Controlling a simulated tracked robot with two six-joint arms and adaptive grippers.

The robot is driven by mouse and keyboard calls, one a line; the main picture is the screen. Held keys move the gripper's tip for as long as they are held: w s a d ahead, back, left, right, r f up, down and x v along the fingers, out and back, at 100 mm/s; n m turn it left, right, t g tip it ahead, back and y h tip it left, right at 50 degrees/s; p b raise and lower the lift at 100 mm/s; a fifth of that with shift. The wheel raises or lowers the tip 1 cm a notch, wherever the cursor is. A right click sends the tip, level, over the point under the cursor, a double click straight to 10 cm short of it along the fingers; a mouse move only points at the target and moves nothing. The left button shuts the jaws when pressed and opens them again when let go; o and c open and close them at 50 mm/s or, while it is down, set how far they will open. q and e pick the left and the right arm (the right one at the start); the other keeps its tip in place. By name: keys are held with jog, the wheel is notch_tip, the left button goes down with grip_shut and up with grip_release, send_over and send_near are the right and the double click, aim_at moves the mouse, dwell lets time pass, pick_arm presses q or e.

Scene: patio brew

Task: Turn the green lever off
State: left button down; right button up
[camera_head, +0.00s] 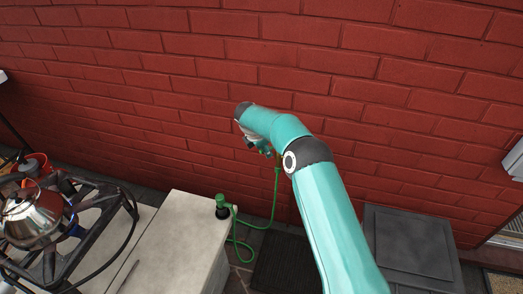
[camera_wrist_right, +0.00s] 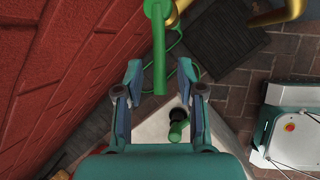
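The green lever (camera_wrist_right: 159,55) shows in the right wrist view as a straight bar below a rounded green end, beside a brass pipe (camera_wrist_right: 275,13). My right gripper (camera_wrist_right: 160,70) is open, and the lever's free end appears between its two fingers with gaps on both sides. I cannot tell the depth between them. In the head view my right gripper (camera_head: 262,148) is close to the red brick wall, partly hidden by my arm, and the lever is mostly hidden there. My left gripper is in neither view.
A green hose (camera_head: 276,190) runs down the wall to a green nozzle (camera_head: 222,205) on the pale counter (camera_head: 170,240). A steel kettle (camera_head: 30,208) stands on the stove (camera_head: 95,205) at left. A dark grey box (camera_head: 410,240) stands at right.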

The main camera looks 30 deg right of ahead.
grip_shut()
